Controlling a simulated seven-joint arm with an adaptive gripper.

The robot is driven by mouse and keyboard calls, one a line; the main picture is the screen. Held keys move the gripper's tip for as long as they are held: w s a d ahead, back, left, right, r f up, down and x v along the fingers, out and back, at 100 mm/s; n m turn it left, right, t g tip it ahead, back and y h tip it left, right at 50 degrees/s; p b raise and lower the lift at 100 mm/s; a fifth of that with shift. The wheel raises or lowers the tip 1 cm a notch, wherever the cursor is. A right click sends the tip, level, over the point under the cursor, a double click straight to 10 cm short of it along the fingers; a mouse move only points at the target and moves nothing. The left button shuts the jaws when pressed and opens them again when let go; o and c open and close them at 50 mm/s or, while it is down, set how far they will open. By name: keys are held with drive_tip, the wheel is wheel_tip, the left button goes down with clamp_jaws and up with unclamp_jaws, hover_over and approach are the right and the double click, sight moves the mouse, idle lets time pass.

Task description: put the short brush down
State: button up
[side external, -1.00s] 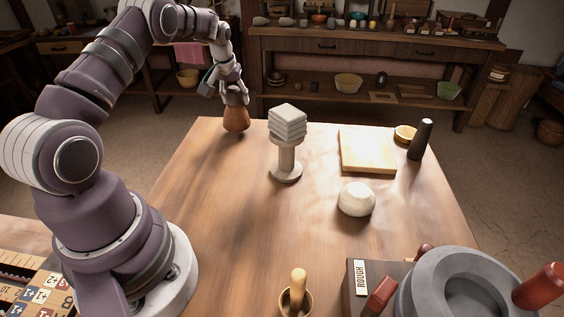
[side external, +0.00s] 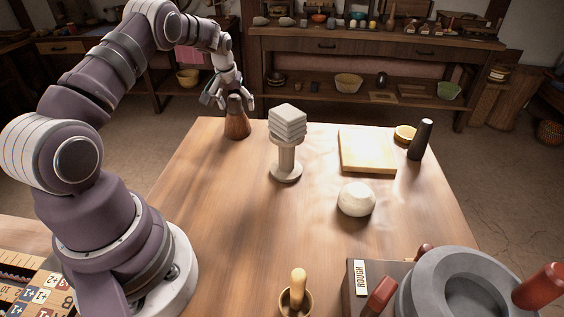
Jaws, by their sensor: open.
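The short brush (side external: 237,124) stands upright at the far left of the wooden table (side external: 225,210), its reddish-brown bristles down on the table top and its darker handle up. My gripper (side external: 234,103) is open around the top of the brush, with a finger on either side. Whether a finger still touches the handle is too small to tell.
A pale pedestal with stacked square slabs (side external: 287,130) stands just right of the brush. Farther right are a pale board (side external: 367,151), a dark upright cylinder (side external: 420,140) and a white rounded stone (side external: 356,199). A grey stone quern (side external: 440,290) is at the front right.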

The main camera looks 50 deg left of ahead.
drive_tip(key=s+d+r+m+t, duration=0.1)
drive_tip(key=s+d+r, duration=0.1)
drive_tip(key=d+r, duration=0.45)
drive_tip(key=s+d+r+m, duration=0.15)
drive_tip(key=d+r, duration=0.25)
drive_tip(key=r, duration=0.5)
drive_tip(key=s+d+m+t+h, duration=0.1)
drive_tip(key=s+d+m+h, duration=0.2)
drive_tip(key=s+d, duration=1)
drive_tip(key=d+m, duration=0.2)
drive_tip(key=m, duration=0.1)
drive_tip(key=shift+s+d, duration=0.2)
drive_tip(key=shift+s, duration=0.15)
